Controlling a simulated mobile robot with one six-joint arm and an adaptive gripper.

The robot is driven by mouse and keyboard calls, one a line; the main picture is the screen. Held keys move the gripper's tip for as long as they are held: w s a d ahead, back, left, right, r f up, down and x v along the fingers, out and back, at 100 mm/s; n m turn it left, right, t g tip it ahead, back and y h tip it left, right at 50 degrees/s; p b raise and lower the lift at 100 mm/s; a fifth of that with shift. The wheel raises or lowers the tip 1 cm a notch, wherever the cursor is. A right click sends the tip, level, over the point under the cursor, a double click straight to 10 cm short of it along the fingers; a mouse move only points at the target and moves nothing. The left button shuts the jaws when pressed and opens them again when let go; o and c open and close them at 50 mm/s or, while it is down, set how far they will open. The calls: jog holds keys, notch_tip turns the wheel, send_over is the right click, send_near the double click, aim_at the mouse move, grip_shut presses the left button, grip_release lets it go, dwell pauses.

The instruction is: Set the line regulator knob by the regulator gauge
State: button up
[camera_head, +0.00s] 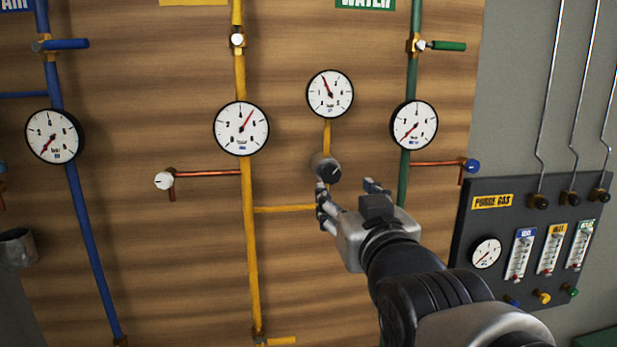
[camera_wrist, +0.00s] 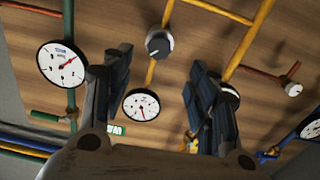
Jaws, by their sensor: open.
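The line regulator knob (camera_head: 327,170) is a dark round knob with a light pointer mark, on a grey body on the yellow branch pipe. It also shows in the wrist view (camera_wrist: 159,44), beyond the space between my fingers. The regulator gauge (camera_head: 330,94) is a white dial just above the knob, its red needle pointing up and slightly left. It shows in the wrist view (camera_wrist: 141,106) between the fingers. My gripper (camera_head: 347,190) is open and empty, with its fingertips just below and right of the knob in the head view. Contact with the knob does not show.
A yellow-pipe gauge (camera_head: 241,128) is left of the knob, and a green-pipe gauge (camera_head: 414,124) is right. Copper stubs with a white knob (camera_head: 164,181) and a blue knob (camera_head: 472,166) stick out sideways. A dark purge gas panel (camera_head: 535,250) stands at lower right.

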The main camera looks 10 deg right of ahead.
aim_at(332, 177)
jog(key=w+p, duration=0.1)
jog(key=w, duration=0.9)
jog(key=shift+w, duration=0.2)
jog(key=shift+c, duration=0.5)
jog(key=c, duration=1)
